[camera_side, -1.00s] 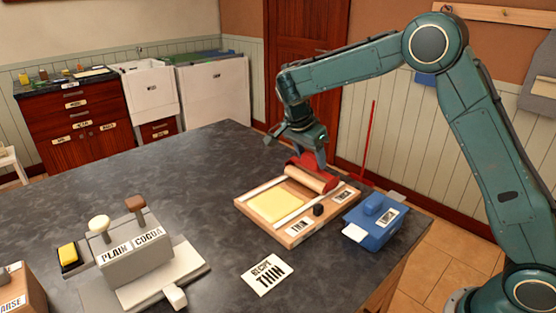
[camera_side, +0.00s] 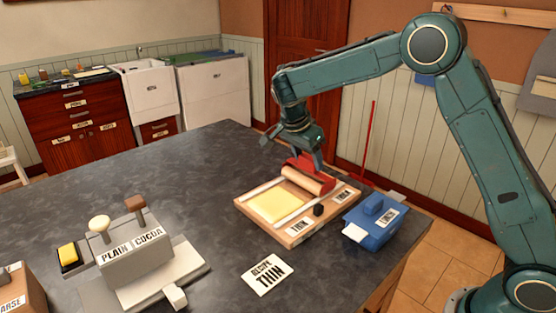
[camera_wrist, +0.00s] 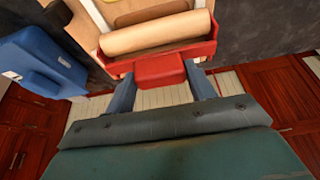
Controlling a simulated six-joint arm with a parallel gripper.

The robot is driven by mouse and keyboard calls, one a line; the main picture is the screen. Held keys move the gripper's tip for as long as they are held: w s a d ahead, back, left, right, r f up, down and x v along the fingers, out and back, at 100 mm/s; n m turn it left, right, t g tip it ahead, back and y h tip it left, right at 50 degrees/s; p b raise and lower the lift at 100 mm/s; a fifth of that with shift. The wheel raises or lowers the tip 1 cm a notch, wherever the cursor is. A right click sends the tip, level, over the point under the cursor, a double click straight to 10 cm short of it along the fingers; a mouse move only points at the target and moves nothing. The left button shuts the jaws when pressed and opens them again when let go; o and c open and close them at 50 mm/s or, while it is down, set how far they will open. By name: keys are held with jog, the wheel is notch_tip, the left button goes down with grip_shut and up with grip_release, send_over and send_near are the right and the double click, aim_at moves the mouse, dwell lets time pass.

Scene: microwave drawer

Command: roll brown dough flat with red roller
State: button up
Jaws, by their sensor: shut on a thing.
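The red roller (camera_side: 309,180) has a pale wooden cylinder in a red frame and lies at the far right end of the wooden board (camera_side: 290,242). My gripper (camera_side: 308,158) is shut on its red handle; the wrist view shows the two fingers (camera_wrist: 161,76) on either side of that block. The dough (camera_side: 276,206) is a flat, pale yellow sheet on the board, not brown in the side view. It lies just left of the roller.
The board has pale side rails, a black knob (camera_side: 319,210) and THIN and THICK labels. A blue box (camera_side: 371,222) stands close to its right. A RECIPE THIN card (camera_side: 268,275) lies in front. A PLAIN/COCOA dispenser (camera_side: 135,262) stands at front left.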

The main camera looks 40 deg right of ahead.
jog(key=shift+a, duration=0.7)
dwell(0.8)
jog(key=shift+d, duration=2.8)
dwell(2.1)
jog(key=shift+r, duration=0.2)
jog(key=shift+a+v, duration=0.2)
jog(key=shift+v, duration=2.95)
